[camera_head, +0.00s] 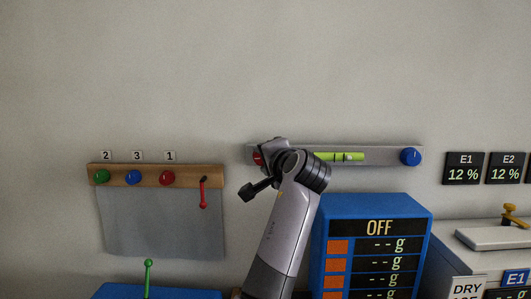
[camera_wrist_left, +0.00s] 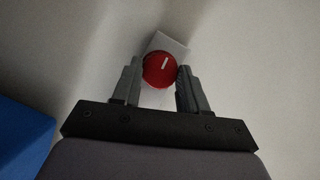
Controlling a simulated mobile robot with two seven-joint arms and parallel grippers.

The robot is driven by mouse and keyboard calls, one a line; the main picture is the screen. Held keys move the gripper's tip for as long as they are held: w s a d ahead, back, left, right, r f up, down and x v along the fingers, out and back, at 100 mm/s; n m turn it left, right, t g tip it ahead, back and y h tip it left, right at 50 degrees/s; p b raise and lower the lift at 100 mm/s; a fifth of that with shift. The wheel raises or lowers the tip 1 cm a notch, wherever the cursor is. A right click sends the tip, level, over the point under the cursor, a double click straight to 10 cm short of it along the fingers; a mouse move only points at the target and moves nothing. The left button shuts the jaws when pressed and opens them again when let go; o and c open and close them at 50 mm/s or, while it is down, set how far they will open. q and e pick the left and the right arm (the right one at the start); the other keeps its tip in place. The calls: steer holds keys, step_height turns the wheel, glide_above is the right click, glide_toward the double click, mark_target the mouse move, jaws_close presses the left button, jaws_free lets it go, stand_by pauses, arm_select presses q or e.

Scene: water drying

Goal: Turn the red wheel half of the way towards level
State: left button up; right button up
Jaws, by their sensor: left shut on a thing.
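The red wheel (camera_wrist_left: 158,71) sits at the left end of a grey bar (camera_head: 385,155) on the wall. A white mark on its face leans slightly right of upright in the left wrist view. My left gripper (camera_wrist_left: 160,78) is shut on the wheel, one finger on each side. In the head view my left gripper (camera_head: 262,168) and wrist cover most of the wheel, and only a red sliver (camera_head: 258,158) shows. A yellow-green level vial (camera_head: 340,156) lies along the bar, partly behind my wrist. My right gripper is out of view.
A blue wheel (camera_head: 410,157) is at the bar's right end. A wooden rail (camera_head: 150,180) with coloured knobs and a red lever (camera_head: 203,192) hangs left. A blue display box (camera_head: 420,215) stands close right of my arm. The wall above is clear.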

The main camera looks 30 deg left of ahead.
arm_select(q)
steer(key=shift+r+n+h+p, duration=0.1)
steer(key=shift+n+h+p, duration=0.2)
steer(key=shift+n, duration=0.3)
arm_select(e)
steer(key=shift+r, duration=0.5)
arm_select(q)
steer(key=o, duration=1.1)
steer(key=shift+c, duration=0.2)
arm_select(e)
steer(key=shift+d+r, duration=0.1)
